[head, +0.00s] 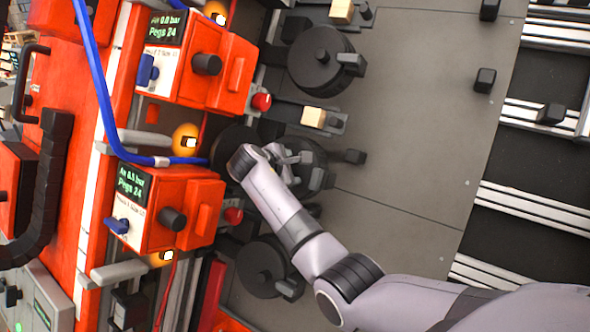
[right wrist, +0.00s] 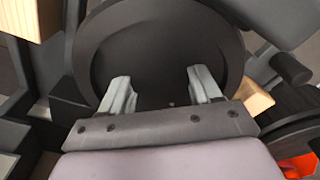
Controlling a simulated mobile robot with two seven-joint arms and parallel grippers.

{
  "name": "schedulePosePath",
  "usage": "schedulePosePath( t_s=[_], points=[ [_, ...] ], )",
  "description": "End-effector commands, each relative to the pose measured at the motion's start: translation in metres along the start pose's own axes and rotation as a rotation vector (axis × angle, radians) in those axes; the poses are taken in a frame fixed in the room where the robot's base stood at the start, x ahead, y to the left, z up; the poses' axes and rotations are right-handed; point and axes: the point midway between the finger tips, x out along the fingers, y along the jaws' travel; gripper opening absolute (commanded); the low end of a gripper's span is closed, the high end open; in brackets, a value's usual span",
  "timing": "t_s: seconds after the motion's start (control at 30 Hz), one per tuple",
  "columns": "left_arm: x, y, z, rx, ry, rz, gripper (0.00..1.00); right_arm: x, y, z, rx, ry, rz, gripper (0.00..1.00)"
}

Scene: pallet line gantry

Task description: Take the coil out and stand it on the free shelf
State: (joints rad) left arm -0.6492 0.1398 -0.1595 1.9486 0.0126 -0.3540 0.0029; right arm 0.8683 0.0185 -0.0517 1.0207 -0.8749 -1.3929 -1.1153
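Several black round discs with raised hubs stand in a column beside the red machine in the head view; I cannot tell which is the coil. One is the upper disc (head: 313,72), one the lower disc (head: 259,276). My right gripper (head: 296,161) is at the middle disc (head: 312,150), which the wrist partly covers. In the right wrist view the fingers of the right gripper (right wrist: 162,92) are spread apart, with a large dark disc (right wrist: 150,38) filling the space beyond them. Contact is unclear. I cannot identify the free shelf. My left gripper is out of view.
Red control boxes (head: 228,75) with displays and knobs stand on the left. A blue hose (head: 97,75) runs down to the middle disc area. Small wooden blocks (head: 313,117) sit between discs. The grey panel (head: 420,120) is mostly bare, with several black pegs (head: 485,80).

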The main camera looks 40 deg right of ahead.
Motion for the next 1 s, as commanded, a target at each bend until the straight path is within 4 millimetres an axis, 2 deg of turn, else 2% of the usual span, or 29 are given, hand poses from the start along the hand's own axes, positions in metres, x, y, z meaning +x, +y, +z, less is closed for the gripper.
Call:
schedulePosePath(
  t_s=[0.07,0.37,0.57,0.77,1.0],
  points=[
    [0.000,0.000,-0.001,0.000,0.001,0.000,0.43,0.000,0.000,0.000,0.000,0.000,0.000,0.21],
    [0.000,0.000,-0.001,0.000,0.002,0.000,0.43,-0.002,0.003,0.002,0.002,-0.001,0.003,0.21],
    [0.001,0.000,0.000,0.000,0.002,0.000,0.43,-0.010,0.012,0.009,0.002,-0.001,0.003,0.21],
    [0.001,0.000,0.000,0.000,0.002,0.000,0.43,-0.025,0.000,0.007,0.001,-0.001,0.003,0.21],
    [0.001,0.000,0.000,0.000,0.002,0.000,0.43,-0.051,-0.019,0.006,0.002,0.001,0.002,0.21]
  ],
)
